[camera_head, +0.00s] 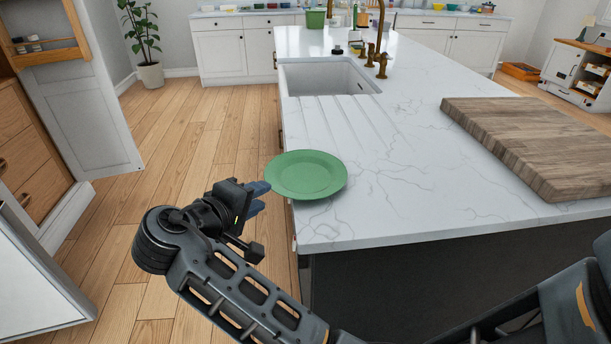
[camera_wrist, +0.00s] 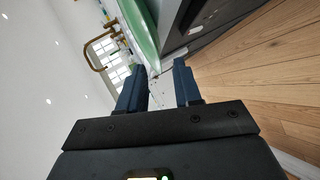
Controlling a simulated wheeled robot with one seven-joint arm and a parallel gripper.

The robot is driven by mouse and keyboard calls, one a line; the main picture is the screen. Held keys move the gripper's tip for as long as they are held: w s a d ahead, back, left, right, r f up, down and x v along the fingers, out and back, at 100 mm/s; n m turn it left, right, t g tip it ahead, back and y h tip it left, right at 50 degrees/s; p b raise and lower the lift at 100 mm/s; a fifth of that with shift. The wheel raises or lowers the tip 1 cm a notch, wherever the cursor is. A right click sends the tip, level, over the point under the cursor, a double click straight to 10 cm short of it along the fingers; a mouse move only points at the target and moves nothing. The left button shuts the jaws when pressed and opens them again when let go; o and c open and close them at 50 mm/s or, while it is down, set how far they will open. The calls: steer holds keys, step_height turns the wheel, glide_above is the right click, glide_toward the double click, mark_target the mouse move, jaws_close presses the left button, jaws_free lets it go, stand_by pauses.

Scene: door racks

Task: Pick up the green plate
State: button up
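The green plate (camera_head: 307,174) lies flat on the white marble countertop (camera_head: 380,222), with its left rim jutting slightly past the counter's left edge. My gripper (camera_head: 262,197) is just left of the plate, outside the counter edge, with its blue fingers pointing toward the rim. In the wrist view my gripper (camera_wrist: 160,82) has its two fingers apart with nothing between them. The plate's rim (camera_wrist: 142,32) shows there ahead of the fingers. Whether a finger touches the rim cannot be told.
A wooden cutting board (camera_head: 540,140) lies on the counter at the right. A sink (camera_head: 325,77) with a brass faucet (camera_head: 378,40) is behind the plate. An open white cabinet door (camera_head: 85,120) stands at the left. The wooden floor (camera_head: 190,130) between is clear.

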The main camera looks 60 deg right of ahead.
steer(key=p+x, duration=0.1)
steer(key=x, duration=0.4)
jaws_close()
stand_by(0.6)
